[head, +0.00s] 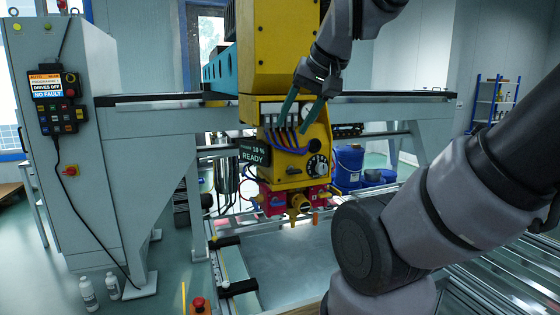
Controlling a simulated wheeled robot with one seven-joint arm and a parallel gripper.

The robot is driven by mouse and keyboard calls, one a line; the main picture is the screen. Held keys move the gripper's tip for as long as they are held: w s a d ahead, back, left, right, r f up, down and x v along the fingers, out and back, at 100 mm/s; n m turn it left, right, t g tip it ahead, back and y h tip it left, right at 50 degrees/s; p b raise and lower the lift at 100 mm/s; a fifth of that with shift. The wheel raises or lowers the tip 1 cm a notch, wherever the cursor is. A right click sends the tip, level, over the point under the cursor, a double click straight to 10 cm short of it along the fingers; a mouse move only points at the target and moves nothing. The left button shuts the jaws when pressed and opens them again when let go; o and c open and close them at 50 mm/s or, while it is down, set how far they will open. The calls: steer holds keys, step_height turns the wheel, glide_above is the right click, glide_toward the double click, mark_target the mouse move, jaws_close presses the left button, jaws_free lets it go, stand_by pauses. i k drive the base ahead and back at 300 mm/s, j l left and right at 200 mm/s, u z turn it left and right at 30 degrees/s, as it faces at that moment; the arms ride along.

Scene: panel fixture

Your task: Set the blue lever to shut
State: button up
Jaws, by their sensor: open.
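My gripper (292,127) is open and empty. Its two dark teal fingers point down in front of the upper part of a yellow panel housing (262,162). A pink-red valve block (269,207) with yellow fittings sits at the bottom of the housing, well below my fingertips. A small bluish part (278,199) on the block's left side may be the blue lever; it is too small to tell its position. An orange handle-like part (315,218) hangs at the block's lower right. Blue hoses (290,149) loop across the housing under my fingers.
A round dial (317,166) and a "READY" display (253,154) are on the housing. A grey gantry beam (390,112) runs behind. A control cabinet (70,110) stands left, blue drums (348,165) behind right. My arm covers the right side. A metal bed (290,260) lies below.

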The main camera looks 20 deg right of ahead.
mark_target(254, 205)
steer(key=k+j+u, duration=0.1)
steer(key=j, duration=0.25)
steer(key=k+j+u, duration=0.25)
steer(key=j, duration=0.45)
steer(key=k+j+u, duration=0.1)
steer(key=k+j, duration=0.15)
steer(key=j, duration=0.15)
